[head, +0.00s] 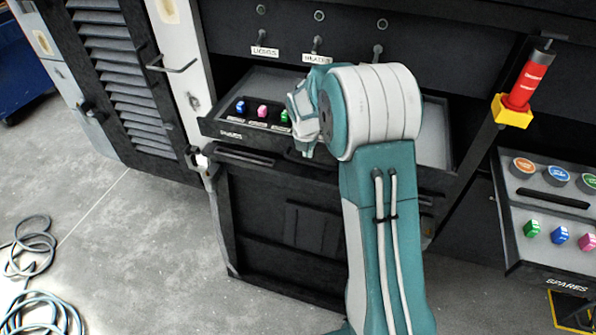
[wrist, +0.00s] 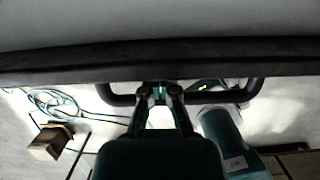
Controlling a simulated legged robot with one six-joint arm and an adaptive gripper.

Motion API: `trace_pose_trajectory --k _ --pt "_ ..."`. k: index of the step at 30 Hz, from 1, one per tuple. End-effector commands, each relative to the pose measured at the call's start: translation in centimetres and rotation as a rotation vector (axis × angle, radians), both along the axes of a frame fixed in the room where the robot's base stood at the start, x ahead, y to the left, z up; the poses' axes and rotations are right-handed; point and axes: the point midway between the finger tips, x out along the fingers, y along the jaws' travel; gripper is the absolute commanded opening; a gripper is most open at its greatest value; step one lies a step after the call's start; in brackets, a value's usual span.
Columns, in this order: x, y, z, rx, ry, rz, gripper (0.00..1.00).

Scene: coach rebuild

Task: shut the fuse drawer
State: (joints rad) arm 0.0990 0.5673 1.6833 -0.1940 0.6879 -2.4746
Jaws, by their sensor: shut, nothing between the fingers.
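The fuse drawer (head: 262,84) stands pulled out of the dark cabinet in the head view. Blue, pink and green fuses (head: 262,111) sit in its left part, and my arm covers much of its middle. In the wrist view a dark drawer front (wrist: 60,66) spans the picture, with a black bar handle (wrist: 246,95) below its edge. My gripper (wrist: 160,90) is shut and empty, its fingertips at the middle of that handle. I cannot tell whether they touch it.
A second open drawer, marked SPARES (head: 540,254), juts out at the right with several coloured knobs and caps. A red cylinder in a yellow holder (head: 512,111) is mounted above it. Coiled cable (head: 38,312) lies on the floor at the left. Open grey floor (head: 130,250) lies in front.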

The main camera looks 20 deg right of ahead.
Motion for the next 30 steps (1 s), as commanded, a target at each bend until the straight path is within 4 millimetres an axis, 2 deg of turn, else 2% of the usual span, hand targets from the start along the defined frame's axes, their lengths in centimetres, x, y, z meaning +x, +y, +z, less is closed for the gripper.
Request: trace_pose_trajectory --k 1,6,13,21,30 --pt "1.2 -0.9 -0.1 -0.001 -0.002 -0.003 0.0" --pt "4.2 -3.1 -0.1 0.0 -0.003 -0.003 0.0" --pt "7.0 -5.1 0.0 0.0 -0.002 -0.001 0.0" --pt "8.5 -6.2 0.1 0.0 -0.002 0.0 0.0" --pt "8.8 -6.4 0.0 -0.001 -0.003 0.0 0.0"
